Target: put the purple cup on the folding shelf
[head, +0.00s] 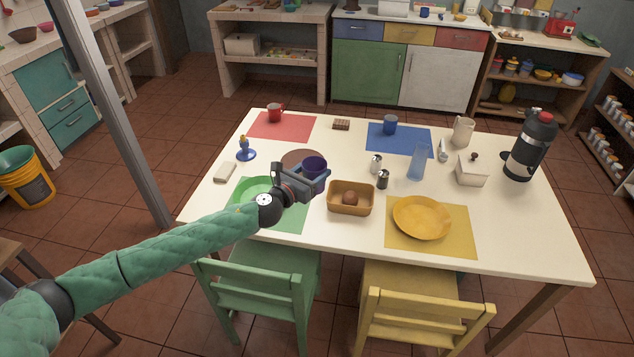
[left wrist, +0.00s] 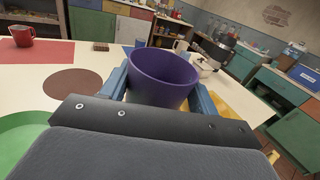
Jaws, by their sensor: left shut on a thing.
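The purple cup (head: 315,165) is held upright between the blue fingers of my left gripper (head: 311,180), over the near left part of the white table. In the left wrist view the cup (left wrist: 163,78) fills the space between the two fingers, its open rim facing up. The cup looks empty inside, though its bottom is hidden. The gripper hides its lower part. I cannot tell which piece of furniture is the folding shelf; open shelving stands at the back middle (head: 272,12) and back right (head: 545,45). My right gripper is out of view.
On the white table (head: 350,240), a brown round mat (head: 298,156), green plate (head: 250,190), tan basket (head: 351,209), shakers, a glass (head: 418,162) and yellow plate (head: 422,217) lie around the gripper. Green and yellow chairs stand at the near edge. A metal post (head: 115,110) rises at left.

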